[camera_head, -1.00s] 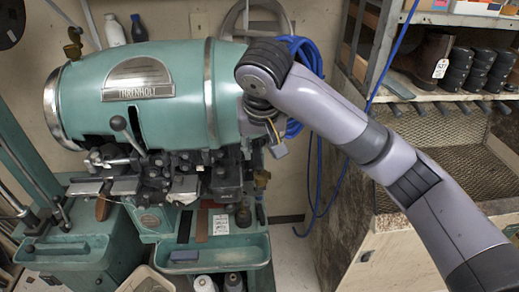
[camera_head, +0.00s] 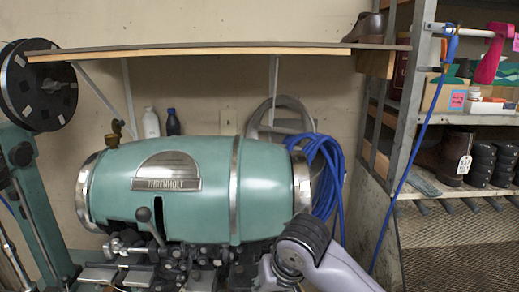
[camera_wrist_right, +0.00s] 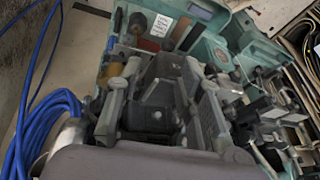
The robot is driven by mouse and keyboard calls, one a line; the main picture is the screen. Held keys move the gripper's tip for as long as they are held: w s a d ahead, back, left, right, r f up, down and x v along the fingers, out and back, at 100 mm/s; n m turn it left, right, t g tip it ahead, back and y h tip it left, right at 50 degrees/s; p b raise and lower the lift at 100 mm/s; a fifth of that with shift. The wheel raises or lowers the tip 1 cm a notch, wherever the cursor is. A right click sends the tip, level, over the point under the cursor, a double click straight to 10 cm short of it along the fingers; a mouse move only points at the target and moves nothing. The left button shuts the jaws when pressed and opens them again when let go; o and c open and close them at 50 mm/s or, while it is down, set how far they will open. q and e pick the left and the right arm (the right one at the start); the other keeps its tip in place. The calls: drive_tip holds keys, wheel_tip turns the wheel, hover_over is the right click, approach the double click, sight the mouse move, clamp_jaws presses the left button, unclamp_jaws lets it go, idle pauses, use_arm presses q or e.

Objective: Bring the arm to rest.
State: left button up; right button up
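My right arm (camera_head: 335,265) comes in at the bottom of the head view, in front of the green stitching machine (camera_head: 200,185). Its gripper does not show there. In the right wrist view my right gripper (camera_wrist_right: 163,85) has its two grey fingers spread apart. They are over the machine's dark metal parts, and I see nothing clearly held. I cannot tell whether the fingers touch those parts. My left arm and gripper are in no view.
A shelf board (camera_head: 200,50) runs along the wall above the machine. Blue cable (camera_head: 322,165) hangs at the machine's right end. A shelving rack (camera_head: 412,90) with boots and boxes stands at the right. A reel (camera_head: 42,85) is at upper left.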

drive_tip(key=s+d+f+y, duration=0.1)
drive_tip(key=s+d+f, duration=0.1)
drive_tip(key=s+f, duration=0.4)
drive_tip(key=s+d+f, duration=0.3)
drive_tip(key=s+f, duration=0.2)
drive_tip(key=f, duration=0.3)
drive_tip(key=s+d+f+h, duration=0.1)
drive_tip(key=s+d+f, duration=0.2)
drive_tip(key=s+d, duration=0.35)
drive_tip(key=s+d+f+h, duration=0.2)
drive_tip(key=s+d+f, duration=0.1)
drive_tip(key=s+d, duration=0.35)
wheel_tip(320, 180, down, 33)
drive_tip(key=s+g+b, duration=0.2)
drive_tip(key=b, duration=0.6)
drive_tip(key=s+d+f+b, duration=0.1)
drive_tip(key=s+f+b, duration=0.2)
drive_tip(key=s+f, duration=0.5)
drive_tip(key=s+d+f+b, duration=0.2)
drive_tip(key=s+f, duration=0.7)
drive_tip(key=f, duration=0.6)
drive_tip(key=shift+s+f+g+b, duration=0.15)
drive_tip(key=shift+f+g+b, duration=0.25)
drive_tip(key=shift+b, duration=0.35)
